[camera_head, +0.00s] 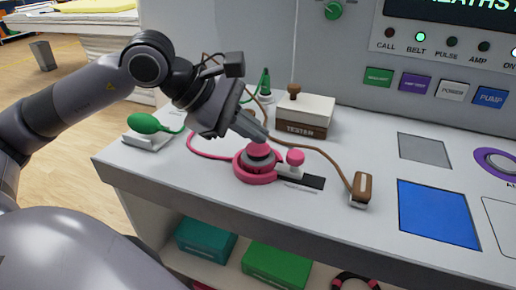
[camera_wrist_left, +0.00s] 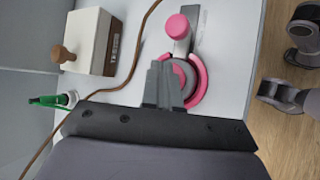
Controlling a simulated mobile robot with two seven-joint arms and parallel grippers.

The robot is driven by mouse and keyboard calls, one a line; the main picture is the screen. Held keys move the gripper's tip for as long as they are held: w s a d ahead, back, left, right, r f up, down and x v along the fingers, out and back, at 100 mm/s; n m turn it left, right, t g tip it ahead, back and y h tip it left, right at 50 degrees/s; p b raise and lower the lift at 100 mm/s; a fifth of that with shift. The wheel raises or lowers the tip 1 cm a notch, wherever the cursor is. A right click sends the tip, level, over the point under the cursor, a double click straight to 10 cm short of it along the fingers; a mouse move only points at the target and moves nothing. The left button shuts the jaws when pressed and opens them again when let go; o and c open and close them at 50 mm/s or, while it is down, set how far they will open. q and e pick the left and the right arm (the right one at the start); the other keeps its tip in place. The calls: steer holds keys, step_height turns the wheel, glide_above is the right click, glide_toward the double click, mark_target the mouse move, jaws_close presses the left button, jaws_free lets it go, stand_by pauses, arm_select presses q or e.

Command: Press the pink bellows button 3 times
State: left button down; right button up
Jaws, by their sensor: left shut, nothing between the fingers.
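The pink bellows button (camera_head: 257,149) has a pink cap over a grey round body. It sits inside a pink ring (camera_head: 256,178) on the white console top. My left gripper (camera_head: 262,138) comes in from the upper left, shut and empty, with its fingertips right at the pink cap. I cannot tell whether they touch it. In the left wrist view, the shut fingers of the left gripper (camera_wrist_left: 164,86) cover much of the button, and the pink ring (camera_wrist_left: 203,81) shows beside them. My right gripper is not in view.
A pink knob (camera_head: 295,157) stands just right of the button. A tester box (camera_head: 303,115) is behind it, and a brown clip (camera_head: 361,188) with a cable lies to the right. A green bulb (camera_head: 145,123) is at the left. A blue pad (camera_head: 437,211) lies further right.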

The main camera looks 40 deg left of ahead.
mark_target(252, 148)
arm_select(q)
steer(key=shift+f+b, duration=0.65)
steer(key=shift+f, duration=0.05)
stand_by(0.8)
steer(key=shift+r, duration=0.15)
steer(key=shift+r+p, duration=0.75)
steer(key=shift+r, duration=0.1)
steer(key=shift+r+p, duration=2.05)
steer(key=shift+r, duration=0.5)
